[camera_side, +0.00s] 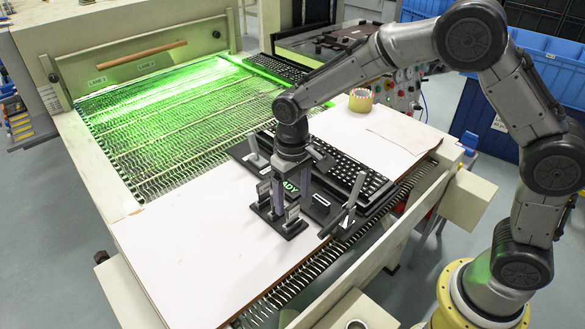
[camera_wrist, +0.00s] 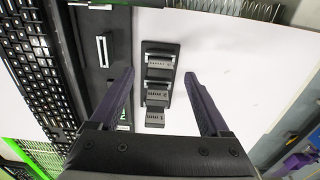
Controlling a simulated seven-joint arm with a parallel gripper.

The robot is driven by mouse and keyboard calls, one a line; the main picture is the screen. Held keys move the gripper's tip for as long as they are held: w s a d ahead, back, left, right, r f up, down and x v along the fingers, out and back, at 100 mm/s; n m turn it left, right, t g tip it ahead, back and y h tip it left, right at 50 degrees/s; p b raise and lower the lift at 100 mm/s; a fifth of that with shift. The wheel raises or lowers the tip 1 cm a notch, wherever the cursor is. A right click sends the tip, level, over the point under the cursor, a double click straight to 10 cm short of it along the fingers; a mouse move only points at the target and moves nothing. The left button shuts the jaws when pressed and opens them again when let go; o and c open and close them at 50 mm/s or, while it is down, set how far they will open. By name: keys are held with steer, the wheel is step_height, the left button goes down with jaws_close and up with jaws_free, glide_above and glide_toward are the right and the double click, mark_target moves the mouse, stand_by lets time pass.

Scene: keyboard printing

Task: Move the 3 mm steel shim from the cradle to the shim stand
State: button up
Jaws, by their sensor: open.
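My gripper (camera_side: 291,203) points down over the work table, open and empty. In the wrist view its two dark fingers (camera_wrist: 160,74) straddle the black shim stand (camera_wrist: 174,48) in the picture, with nothing held. The stand has several labelled grey blocks in a row, and pale edges, apparently shims, show at two of them. A pale upright edge, apparently the steel shim (camera_wrist: 103,52), stands in the dark cradle (camera_wrist: 119,52) left of the fingers. Its thickness cannot be told.
A black keyboard (camera_wrist: 27,60) lies in the dark fixture beside the cradle. Toggle clamps (camera_side: 342,212) stand on the fixture. A tape roll (camera_side: 360,100) sits farther back. The white table (camera_side: 195,250) is clear in front and left of the stand. A green-lit conveyor (camera_side: 160,130) lies beyond.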

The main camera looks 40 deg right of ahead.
mark_target(292, 206)
step_height(292, 206, up, 10)
stand_by(0.3)
